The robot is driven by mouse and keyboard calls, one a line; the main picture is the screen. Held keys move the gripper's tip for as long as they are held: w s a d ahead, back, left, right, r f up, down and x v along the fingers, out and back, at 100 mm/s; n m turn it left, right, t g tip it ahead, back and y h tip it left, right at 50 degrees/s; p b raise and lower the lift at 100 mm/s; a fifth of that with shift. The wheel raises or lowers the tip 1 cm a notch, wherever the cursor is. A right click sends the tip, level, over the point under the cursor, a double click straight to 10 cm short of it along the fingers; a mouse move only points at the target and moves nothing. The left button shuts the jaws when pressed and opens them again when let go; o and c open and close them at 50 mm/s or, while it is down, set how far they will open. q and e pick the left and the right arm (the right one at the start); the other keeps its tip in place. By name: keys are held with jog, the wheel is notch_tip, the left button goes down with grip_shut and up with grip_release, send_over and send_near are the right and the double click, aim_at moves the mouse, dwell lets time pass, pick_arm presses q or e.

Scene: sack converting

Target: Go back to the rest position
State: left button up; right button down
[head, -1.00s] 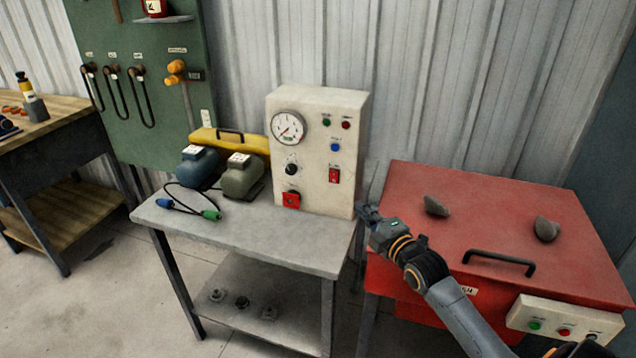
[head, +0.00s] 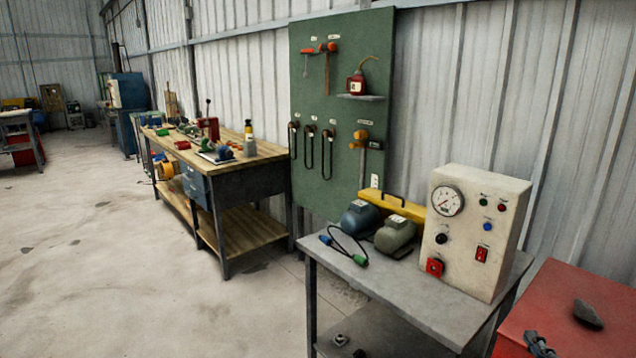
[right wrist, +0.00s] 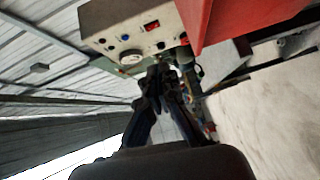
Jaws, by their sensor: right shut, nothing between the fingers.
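My right gripper (head: 540,345) shows at the bottom right edge of the head view, in front of the red cabinet (head: 560,292). In the right wrist view its dark fingers (right wrist: 160,78) are together with nothing between them. The beige control box (head: 475,232) with a round gauge stands on the grey table (head: 400,282); it also shows in the right wrist view (right wrist: 120,25), beyond the fingertips. My left gripper is outside both views.
Two small motors (head: 360,218) and a cable with blue and green plugs stand on the grey table. A dark stone-like piece (head: 588,314) lies on the red cabinet. A wooden workbench (head: 262,150) stands further left by a green tool board (head: 335,110). The floor at left is clear.

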jog(key=s+a+f+m+g, duration=0.25)
jog(key=s+f, duration=0.25)
jog(key=f, duration=0.8)
jog(key=s+a+f+m+g, duration=0.1)
jog(key=s+f+m+g, duration=0.3)
jog(key=f, duration=1)
jog(key=s+a+f+m+g, duration=0.2)
jog(key=s+f, duration=0.4)
jog(key=f, duration=0.7)
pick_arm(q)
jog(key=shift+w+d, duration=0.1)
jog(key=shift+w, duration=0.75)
pick_arm(e)
jog(key=s+a+f+m+g, duration=0.1)
jog(key=s+a+f, duration=0.3)
jog(key=s, duration=0.7)
jog(key=s+a+f+m+g+y, duration=0.1)
jog(key=s+a+f+g, duration=0.3)
jog(key=s+f, duration=0.4)
jog(key=s+a+f+m+g, duration=0.3)
jog(key=s+a+f, duration=0.3)
jog(key=s, duration=0.7)
jog(key=shift+s+a+f+y, duration=0.25)
jog(key=shift+s+y, duration=0.05)
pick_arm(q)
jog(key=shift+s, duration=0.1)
pick_arm(e)
jog(key=shift+m, duration=0.25)
